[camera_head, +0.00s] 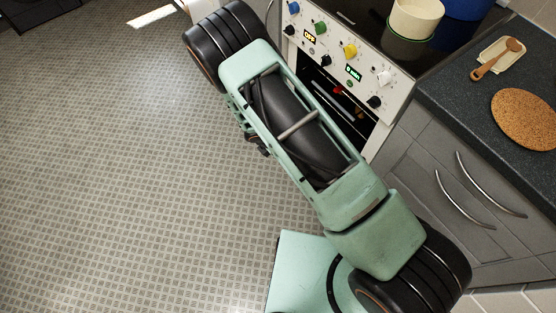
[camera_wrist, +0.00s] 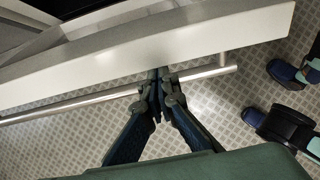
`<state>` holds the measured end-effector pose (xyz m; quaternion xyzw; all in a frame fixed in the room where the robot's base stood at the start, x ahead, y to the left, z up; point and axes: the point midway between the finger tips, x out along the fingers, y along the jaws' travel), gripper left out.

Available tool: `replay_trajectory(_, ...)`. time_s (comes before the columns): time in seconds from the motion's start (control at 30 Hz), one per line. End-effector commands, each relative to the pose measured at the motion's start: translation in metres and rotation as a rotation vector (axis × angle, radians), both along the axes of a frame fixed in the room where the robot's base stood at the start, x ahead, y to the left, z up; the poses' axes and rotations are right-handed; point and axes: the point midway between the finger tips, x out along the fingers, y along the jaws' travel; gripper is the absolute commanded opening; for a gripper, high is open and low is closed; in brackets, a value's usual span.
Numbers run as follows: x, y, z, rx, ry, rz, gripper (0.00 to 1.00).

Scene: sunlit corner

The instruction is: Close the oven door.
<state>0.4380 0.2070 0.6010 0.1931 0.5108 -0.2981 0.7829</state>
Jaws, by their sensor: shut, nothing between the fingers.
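The oven (camera_head: 393,84) is white, with coloured knobs and lit displays, in the upper right of the head view. Its dark cavity (camera_head: 318,75) shows below the panel, with something red inside, so the door is open. My arm hides the door in the head view. In the wrist view the white door (camera_wrist: 190,38) crosses the top, with its metal bar handle (camera_wrist: 85,103) along the near side. My gripper (camera_wrist: 159,78) is shut and empty, its fingertips at the door's edge beside the handle; I cannot tell whether they touch it.
A pot (camera_head: 415,18) and a blue pot (camera_head: 466,8) stand on the hob. The dark counter (camera_head: 450,90) to the right holds a spoon rest (camera_head: 500,55) and a cork mat (camera_head: 527,118), above grey cabinets (camera_head: 425,170). The tiled floor (camera_head: 120,170) at left is clear.

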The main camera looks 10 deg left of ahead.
Motion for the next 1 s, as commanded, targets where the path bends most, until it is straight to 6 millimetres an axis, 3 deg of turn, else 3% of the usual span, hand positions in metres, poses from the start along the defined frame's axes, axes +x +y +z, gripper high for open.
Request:
replay_trajectory(0.03,0.012,-0.014,0.017,-0.008,-0.008,-0.012,0.0)
replay_trajectory(0.4,0.085,-0.08,0.071,-0.006,-0.007,-0.014,0.0)
replay_trajectory(0.7,0.137,-0.125,0.091,-0.003,-0.005,-0.01,0.0)
replay_trajectory(1.0,0.165,-0.147,0.095,-0.001,-0.003,-0.005,0.0)
